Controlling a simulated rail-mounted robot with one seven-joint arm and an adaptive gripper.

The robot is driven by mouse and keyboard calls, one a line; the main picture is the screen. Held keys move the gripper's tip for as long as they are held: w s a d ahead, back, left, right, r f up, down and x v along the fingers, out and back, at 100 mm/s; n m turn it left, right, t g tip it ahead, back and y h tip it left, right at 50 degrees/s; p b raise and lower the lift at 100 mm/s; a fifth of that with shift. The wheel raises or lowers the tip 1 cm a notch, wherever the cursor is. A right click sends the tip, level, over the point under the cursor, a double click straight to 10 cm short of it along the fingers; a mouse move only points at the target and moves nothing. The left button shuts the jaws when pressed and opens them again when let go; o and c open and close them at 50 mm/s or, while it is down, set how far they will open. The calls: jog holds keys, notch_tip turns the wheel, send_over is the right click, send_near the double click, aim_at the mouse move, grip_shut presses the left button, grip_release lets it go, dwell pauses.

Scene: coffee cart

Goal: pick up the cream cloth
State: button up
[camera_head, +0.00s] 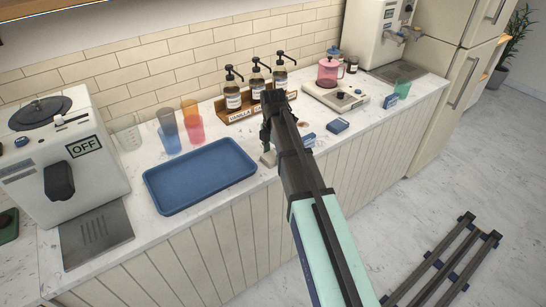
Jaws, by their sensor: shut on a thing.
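My gripper (266,143) is over the counter, just right of the blue tray, with its jaws pointing down. It is shut on the cream cloth (268,158), a small pale patch of which shows below the fingers. My arm hides the rest of the cloth. I cannot tell whether the cloth still touches the counter.
A blue tray (200,178) lies left of my gripper, near the front edge. Syrup bottles (257,84) stand in a wooden rack behind. A scale with a pink pot (328,72) is right of them. Coloured cups (191,125) stand left.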

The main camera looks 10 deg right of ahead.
aim_at(273, 154)
notch_tip(273, 154, up, 20)
jog(key=b, duration=0.3)
jog(key=shift+b, duration=0.3)
jog(key=shift+o, duration=0.2)
jog(key=shift+r+p, duration=0.15)
jog(key=shift+p, duration=0.2)
jog(key=shift+w+p, duration=0.1)
jog(key=shift+p, duration=0.4)
